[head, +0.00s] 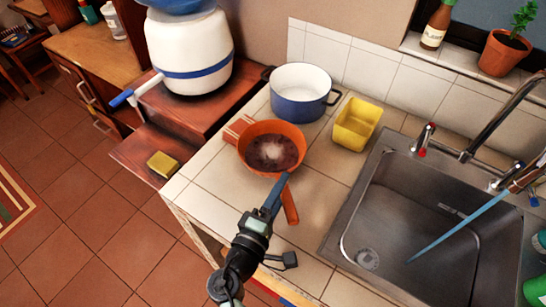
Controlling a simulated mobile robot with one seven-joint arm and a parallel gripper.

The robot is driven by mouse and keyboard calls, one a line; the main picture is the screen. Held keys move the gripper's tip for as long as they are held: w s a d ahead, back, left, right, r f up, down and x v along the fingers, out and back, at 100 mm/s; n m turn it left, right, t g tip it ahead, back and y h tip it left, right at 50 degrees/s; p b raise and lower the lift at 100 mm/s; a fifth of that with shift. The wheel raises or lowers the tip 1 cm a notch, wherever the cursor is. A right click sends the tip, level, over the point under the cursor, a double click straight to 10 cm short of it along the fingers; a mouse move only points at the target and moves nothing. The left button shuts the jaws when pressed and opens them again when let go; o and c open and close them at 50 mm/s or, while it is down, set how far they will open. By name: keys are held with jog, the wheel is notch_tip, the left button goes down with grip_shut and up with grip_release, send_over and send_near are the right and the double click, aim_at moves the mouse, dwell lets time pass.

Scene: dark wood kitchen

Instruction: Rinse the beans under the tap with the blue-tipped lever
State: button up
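An orange pan or strainer (244,150) stands on the tiled counter left of the sink. It holds a dark mass with a pale patch, seemingly the beans (272,154). Its long handle (291,207) points toward the front. My gripper (284,180) is at the pan's front rim, beside the handle base; its blue fingers overlap, so I cannot tell whether they grip. The sink tap (505,102) has a red-tipped lever (427,134) and a blue-tipped lever (499,184).
A blue enamel pot (300,105) and a yellow container (356,126) stand behind the pan. A white water filter (189,52) with a blue-tipped spigot (122,98) stands left, near a yellow sponge (162,165). Counter between pan and sink is clear.

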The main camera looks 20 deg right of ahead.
grip_shut()
jog(key=shift+r, duration=0.1)
dwell(1.1)
